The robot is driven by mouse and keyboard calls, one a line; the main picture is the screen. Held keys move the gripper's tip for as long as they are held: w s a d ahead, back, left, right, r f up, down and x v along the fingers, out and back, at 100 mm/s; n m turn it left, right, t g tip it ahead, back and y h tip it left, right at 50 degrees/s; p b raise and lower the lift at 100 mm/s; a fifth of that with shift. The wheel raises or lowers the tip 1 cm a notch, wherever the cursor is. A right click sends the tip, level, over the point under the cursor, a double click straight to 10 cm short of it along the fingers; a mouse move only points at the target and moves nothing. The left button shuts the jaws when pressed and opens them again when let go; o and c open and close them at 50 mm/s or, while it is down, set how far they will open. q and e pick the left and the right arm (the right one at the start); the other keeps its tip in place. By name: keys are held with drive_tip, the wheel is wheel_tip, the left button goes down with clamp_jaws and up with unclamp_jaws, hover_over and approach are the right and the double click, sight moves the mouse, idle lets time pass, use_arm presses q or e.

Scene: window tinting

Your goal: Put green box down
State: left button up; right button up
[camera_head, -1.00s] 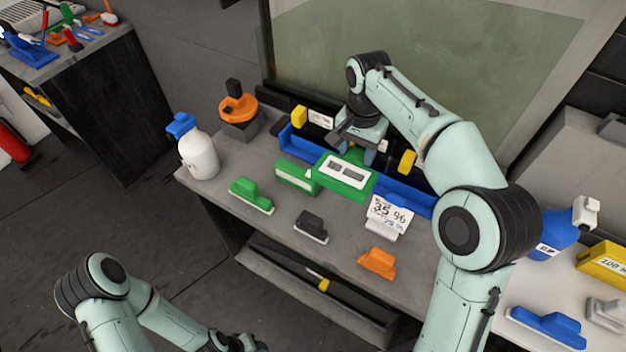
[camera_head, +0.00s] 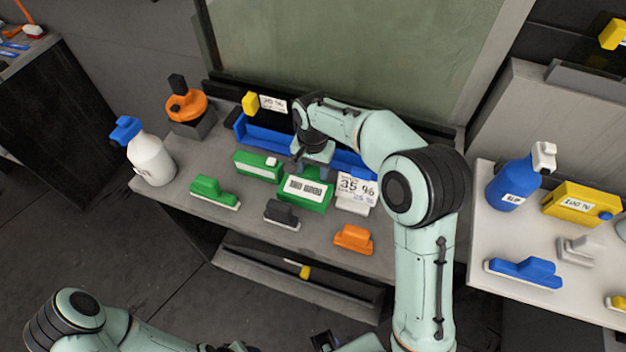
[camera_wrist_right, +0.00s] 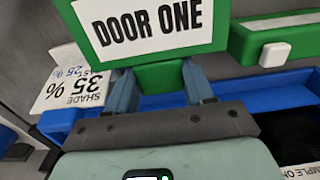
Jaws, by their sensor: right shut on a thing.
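A green box with a white label (camera_head: 304,192) stands on the grey workbench in front of the blue tray. The wrist view shows its label (camera_wrist_right: 150,25) reading "DOOR ONE". My right gripper (camera_head: 312,166) reaches it from behind and above, and its blue fingers (camera_wrist_right: 160,92) are shut on a green part at the box's edge. Whether the box's underside touches the bench is hard to tell. A second green box (camera_head: 258,166) is just left of it. My left arm shows at the bottom left; its gripper is at the lower edge, and its fingers are not clear.
The blue tray (camera_head: 262,138) runs behind the boxes. A "35 %" card (camera_head: 356,188) stands close to the right. A green squeegee (camera_head: 214,192), black block (camera_head: 281,213) and orange block (camera_head: 353,238) lie in front. A white bottle (camera_head: 150,160) stands left.

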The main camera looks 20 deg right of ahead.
sight(313, 180)
drive_tip(key=shift+f, duration=2.35)
drive_tip(key=shift+f, duration=0.15)
drive_tip(key=o, duration=1.2)
drive_tip(key=shift+c, duration=0.2)
